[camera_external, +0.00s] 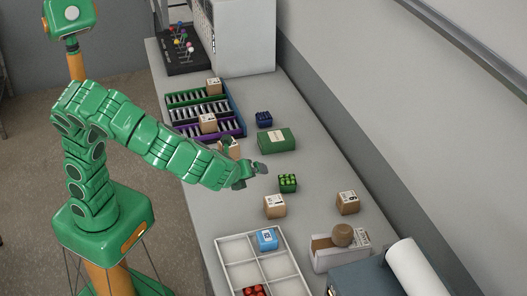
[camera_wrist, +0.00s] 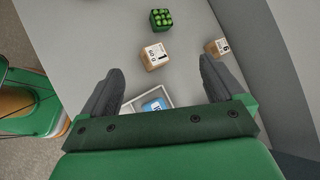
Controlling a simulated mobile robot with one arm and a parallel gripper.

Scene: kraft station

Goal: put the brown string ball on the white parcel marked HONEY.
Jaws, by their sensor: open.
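A brown ball-like thing (camera_external: 342,236), which looks like the string ball, rests on top of a white parcel (camera_external: 325,262) at the lower right of the external view. The parcel has a brown band on top; any HONEY marking is too small to read. Neither is clearly visible in the wrist view. My gripper (camera_external: 257,168) is above the middle of the table, well behind and left of the ball. In the wrist view my gripper (camera_wrist: 160,68) is open, with nothing between its fingers.
A green cube (camera_external: 288,183) and brown boxes (camera_external: 275,206) (camera_external: 348,202) stand near my gripper. A white divided tray (camera_external: 222,243) holds a blue box (camera_external: 267,239) and red items. A white roll (camera_external: 418,270) lies right of the parcel. Green box (camera_external: 276,140) and racks stand farther back.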

